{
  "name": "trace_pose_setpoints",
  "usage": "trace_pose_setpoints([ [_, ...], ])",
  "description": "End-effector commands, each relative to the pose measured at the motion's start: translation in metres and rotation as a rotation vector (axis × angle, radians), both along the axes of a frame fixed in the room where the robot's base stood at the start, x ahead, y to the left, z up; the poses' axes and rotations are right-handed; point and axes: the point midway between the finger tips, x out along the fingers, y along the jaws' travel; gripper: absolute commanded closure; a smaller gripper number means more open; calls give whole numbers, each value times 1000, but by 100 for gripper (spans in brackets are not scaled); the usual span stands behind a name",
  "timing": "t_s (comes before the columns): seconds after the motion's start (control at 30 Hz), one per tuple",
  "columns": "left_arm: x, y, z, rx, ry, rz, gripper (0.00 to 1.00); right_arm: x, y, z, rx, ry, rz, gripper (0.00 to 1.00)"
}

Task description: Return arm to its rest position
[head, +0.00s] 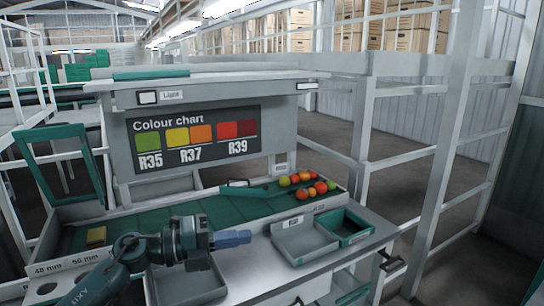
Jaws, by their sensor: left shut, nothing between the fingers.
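My left gripper (232,239) is at the end of the teal and grey arm that comes in from the lower left. It is shut and empty, with its bluish fingers pointing right. My right gripper is not in view.
Several red, orange and green tomatoes (303,187) lie at the right end of the green belt (170,223). A colour chart (195,138) stands behind.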

Motion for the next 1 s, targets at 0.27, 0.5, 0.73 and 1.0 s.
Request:
trace_pose_setpoints([
  [0.27, -38, 6, -75, -607, 464, 329, 100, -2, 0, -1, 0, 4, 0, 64],
  [0.5, -97, 53, -195, -926, 992, 782, 100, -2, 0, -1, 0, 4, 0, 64],
  [0.73, -200, 80, -297, -1029, 1455, 1165, 100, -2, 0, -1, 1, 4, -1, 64],
  [1.0, -255, 84, -329, -1035, 1653, 1311, 100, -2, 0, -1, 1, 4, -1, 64],
])
